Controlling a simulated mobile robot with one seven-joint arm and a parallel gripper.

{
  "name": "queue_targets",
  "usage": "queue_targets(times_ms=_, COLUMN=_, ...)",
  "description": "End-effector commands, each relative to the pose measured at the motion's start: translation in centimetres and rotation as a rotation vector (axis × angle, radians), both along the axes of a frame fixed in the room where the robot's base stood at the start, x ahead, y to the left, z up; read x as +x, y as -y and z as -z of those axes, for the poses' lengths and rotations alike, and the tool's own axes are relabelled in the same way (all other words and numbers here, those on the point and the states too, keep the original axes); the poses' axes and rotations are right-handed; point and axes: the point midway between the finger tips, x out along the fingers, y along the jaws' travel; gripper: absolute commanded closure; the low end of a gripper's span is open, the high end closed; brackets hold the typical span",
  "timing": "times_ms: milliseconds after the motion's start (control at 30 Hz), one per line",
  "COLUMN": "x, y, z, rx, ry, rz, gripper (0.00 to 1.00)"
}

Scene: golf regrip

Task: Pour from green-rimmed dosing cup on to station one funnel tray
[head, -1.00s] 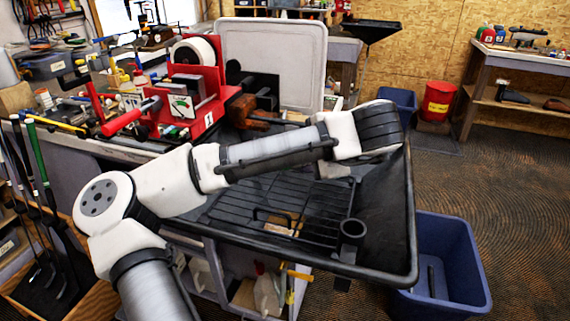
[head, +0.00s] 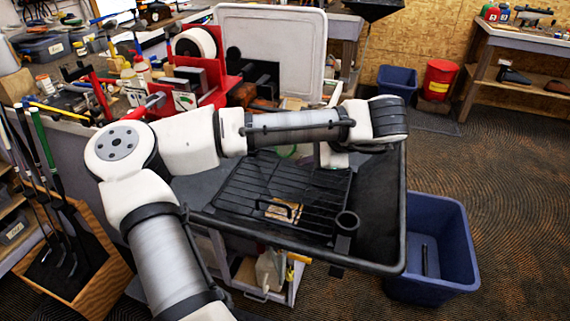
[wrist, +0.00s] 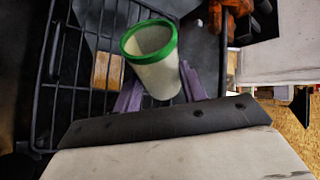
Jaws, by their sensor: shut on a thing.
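The green-rimmed dosing cup (wrist: 158,74) is a pale cup held between the purple fingers of my gripper (wrist: 160,88). Its open mouth faces the wrist camera at a slant, and I cannot make out any contents. In the head view only a bit of its green rim (head: 287,152) shows, beneath my forearm. The black funnel tray (head: 378,215) has raised sides and a wire rack (head: 262,210) inside. The cup is over the rack area, apart from it. My wrist hides the fingers in the head view.
A short black tube (head: 346,222) stands at the tray's front right corner. A red machine with a white roll (head: 196,45) and a pale upright panel (head: 270,45) stand behind the tray. A blue bin (head: 435,255) is on the floor at right.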

Motion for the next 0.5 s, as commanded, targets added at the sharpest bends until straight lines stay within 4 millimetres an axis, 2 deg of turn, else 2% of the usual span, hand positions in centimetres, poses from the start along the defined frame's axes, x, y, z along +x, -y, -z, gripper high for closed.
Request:
queue_targets(times_ms=33, x=0.0, y=0.0, z=-0.9, rx=0.016, ry=-0.011, rz=0.000, gripper=0.81)
queue_targets(times_ms=500, x=-0.3, y=-0.3, z=-2.6, rx=0.143, ry=-0.124, rz=0.001, gripper=0.81)
